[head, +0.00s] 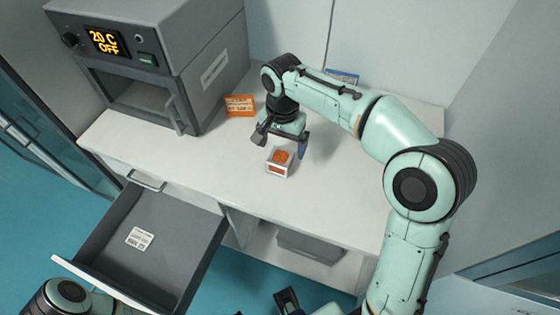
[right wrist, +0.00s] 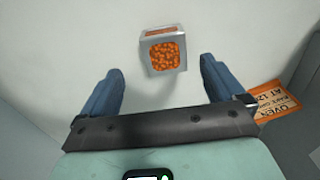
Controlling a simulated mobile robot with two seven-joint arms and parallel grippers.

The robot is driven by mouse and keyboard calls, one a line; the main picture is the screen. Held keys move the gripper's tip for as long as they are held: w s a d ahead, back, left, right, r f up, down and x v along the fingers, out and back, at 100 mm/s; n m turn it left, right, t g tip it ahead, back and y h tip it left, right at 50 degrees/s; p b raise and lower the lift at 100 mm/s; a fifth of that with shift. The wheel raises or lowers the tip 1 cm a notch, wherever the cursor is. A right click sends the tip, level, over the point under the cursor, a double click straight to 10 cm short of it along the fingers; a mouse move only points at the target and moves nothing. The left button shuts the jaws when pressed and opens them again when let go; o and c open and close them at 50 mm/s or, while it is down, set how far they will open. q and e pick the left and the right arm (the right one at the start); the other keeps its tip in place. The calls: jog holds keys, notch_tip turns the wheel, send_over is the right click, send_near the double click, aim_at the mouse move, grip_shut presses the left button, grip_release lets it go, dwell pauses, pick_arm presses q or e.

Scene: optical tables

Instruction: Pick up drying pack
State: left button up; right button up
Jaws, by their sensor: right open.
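The drying pack, a small white box with a window of orange beads (head: 279,168), stands on the white bench top. My right gripper (head: 281,144) is open and empty, just above and behind the pack, pointing down. In the right wrist view the pack (right wrist: 163,50) lies beyond the fingertips of my right gripper (right wrist: 161,68), roughly centred between them and not touched. Part of my left arm shows at the bottom left of the head view. A dark gripper-like part (head: 287,300) at the bottom edge is cut off, so its jaws cannot be judged.
A grey oven (head: 150,70) reading 20 C OFF stands at the bench's left. An orange sign (head: 239,106) stands beside it and shows in the right wrist view (right wrist: 275,100). A blue sign (head: 342,77) is behind my right arm. An open drawer (head: 165,215) holds a white label (head: 139,239).

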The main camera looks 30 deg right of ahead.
aim_at(280, 156)
jog(key=shift+w+f+b, duration=0.2)
jog(key=shift+w+f, duration=0.05)
jog(key=shift+f, duration=1.5)
jog(key=shift+w+f+b, duration=0.2)
jog(key=shift+f, duration=1.55)
jog(key=c, duration=1.1)
